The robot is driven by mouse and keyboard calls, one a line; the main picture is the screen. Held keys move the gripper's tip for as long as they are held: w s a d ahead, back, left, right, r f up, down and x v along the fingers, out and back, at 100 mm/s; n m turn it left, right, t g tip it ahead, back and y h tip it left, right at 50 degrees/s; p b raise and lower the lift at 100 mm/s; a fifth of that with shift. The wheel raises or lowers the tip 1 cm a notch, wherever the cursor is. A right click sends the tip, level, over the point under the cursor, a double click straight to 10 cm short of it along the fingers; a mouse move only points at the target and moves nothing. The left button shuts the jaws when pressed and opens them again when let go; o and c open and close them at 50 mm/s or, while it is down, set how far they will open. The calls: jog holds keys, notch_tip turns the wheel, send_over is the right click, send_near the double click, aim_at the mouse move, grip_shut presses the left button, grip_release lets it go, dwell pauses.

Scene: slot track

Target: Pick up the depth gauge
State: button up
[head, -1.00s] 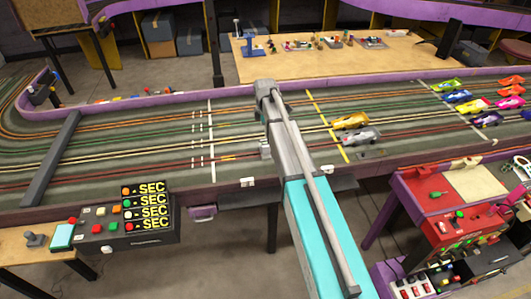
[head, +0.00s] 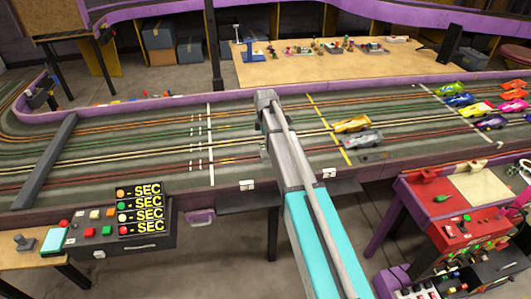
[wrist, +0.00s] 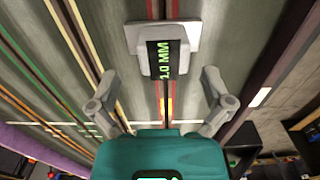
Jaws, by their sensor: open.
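The depth gauge (wrist: 150,38) lies on the slot track, seen in the wrist view. It has a pale grey, wide flat base and a dark display with green characters ending in "MM". My gripper (wrist: 160,78) is open in the wrist view, with one grey finger to each side and below the gauge in the picture. The fingers appear apart from it, with nothing between them. In the head view my arm reaches over the track, and I cannot make out the gauge or my fingertips there.
The track (head: 90,160) has several coloured slots and a raised purple edge. A yellow car (head: 352,124) and a silver car (head: 362,140) stand right of my arm. A control box with timer displays (head: 140,209) is at the front left. A red bench (head: 460,228) is at the right.

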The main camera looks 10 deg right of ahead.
aim_at(265, 149)
jog(key=shift+f, duration=0.1)
jog(key=shift+s+f+b, duration=0.2)
jog(key=shift+f+b, duration=2.35)
jog(key=shift+b, duration=0.05)
jog(key=shift+c, duration=0.3)
jog(key=c, duration=1.1)
jog(key=shift+r, duration=0.15)
jog(key=shift+c, duration=0.3)
notch_tip(265, 149, up, 3)
jog(key=p, duration=0.3)
jog(key=shift+f, duration=0.2)
jog(key=s+r+p, duration=1)
jog(key=s, duration=0.4)
jog(key=shift+a, duration=0.25)
jog(key=shift+r, duration=0.1)
